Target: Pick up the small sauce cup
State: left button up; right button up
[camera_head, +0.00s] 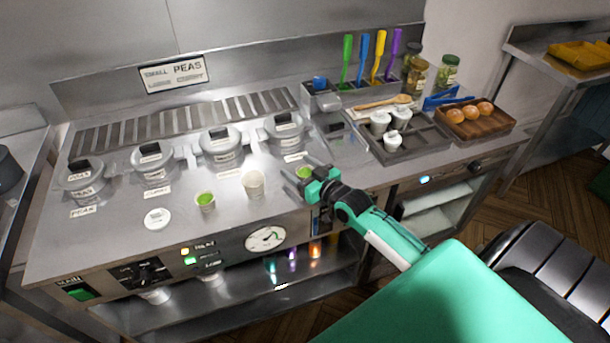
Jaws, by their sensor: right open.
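My right gripper (297,177) reaches in from the right, low over the steel counter. Its jaws are open. A small cup with green contents (304,172) shows at the fingers, partly hidden by them; I cannot tell whether they touch it. A second small cup with green contents (205,201) stands upright farther left. An empty-looking pale cup (253,184) stands upright between them. A round white lid or dish (157,219) lies to the left. My left gripper is not in view.
Several lidded pots (221,146) stand in a row behind the cups. The front panel has a dial (265,238) and switches. A dark tray (417,145) with white cups and a wooden tray (477,122) of round brown items stand at the right.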

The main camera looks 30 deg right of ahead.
aim_at(300, 172)
jog(key=c, duration=0.9)
notch_tip(300, 172, up, 20)
jog(key=shift+r+b, duration=0.1)
jog(key=shift+b, duration=0.6)
